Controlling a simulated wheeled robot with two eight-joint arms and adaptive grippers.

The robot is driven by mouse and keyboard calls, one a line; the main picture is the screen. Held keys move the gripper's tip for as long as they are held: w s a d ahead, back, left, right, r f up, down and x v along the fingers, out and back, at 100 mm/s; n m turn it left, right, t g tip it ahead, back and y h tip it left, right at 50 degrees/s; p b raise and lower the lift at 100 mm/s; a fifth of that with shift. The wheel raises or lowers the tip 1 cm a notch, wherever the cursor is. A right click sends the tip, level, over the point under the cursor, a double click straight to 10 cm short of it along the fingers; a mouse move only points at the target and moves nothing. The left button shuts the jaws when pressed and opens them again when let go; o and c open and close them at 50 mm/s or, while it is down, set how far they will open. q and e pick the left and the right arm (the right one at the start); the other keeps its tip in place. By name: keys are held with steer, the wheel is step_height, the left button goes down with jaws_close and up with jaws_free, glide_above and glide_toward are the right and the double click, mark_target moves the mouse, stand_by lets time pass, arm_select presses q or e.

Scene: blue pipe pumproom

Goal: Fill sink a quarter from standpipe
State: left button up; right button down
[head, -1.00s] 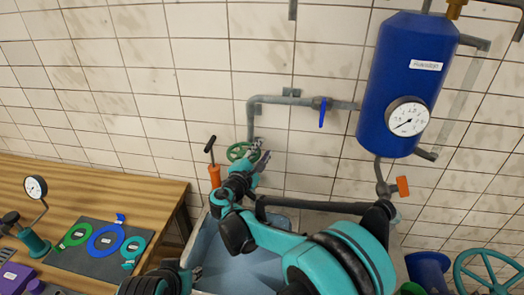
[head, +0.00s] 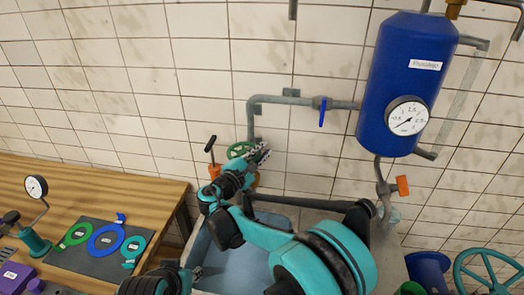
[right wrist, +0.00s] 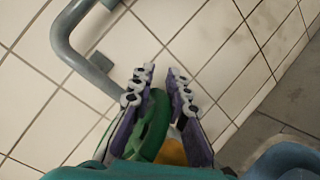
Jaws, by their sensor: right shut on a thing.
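The green handwheel (head: 238,149) sits on the grey standpipe (head: 251,122), low on the tiled wall above the sink. My right gripper (head: 262,153) reaches up to it from below and covers its right part. In the right wrist view the green rim (right wrist: 154,126) lies between the two fingers of my right gripper (right wrist: 155,92), which is shut on it. The sink (head: 250,272) is a pale blue-grey basin below, partly hidden by my right arm; I cannot tell its water level. My left gripper (head: 195,272) shows only slightly at the sink's left edge.
A blue tank (head: 401,85) with a gauge hangs right of the standpipe. A blue lever (head: 322,112) sits on the wall pipe. A wooden table (head: 120,195) with coloured rings stands left. An orange T-handled tool (head: 213,170) stands beside the handwheel.

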steer(key=shift+s+a+f+m+g+h, duration=0.15)
steer(key=shift+s+m+g+h, duration=0.25)
steer(key=shift+m+g+h, duration=0.45)
steer(key=shift+s+f+m+g+h, duration=0.1)
steer(key=shift+s+m+g+h, duration=0.3)
steer(key=shift+m+g+h, duration=0.5)
steer(key=shift+s+a+f+m+g+h, duration=0.15)
steer(key=shift+s+m+g+h, duration=0.25)
steer(key=shift+m+g+h, duration=0.45)
steer(key=shift+d, duration=0.1)
steer(key=c, duration=1.6)
jaws_free()
steer(key=shift+o, duration=0.2)
steer(key=shift+r, duration=0.1)
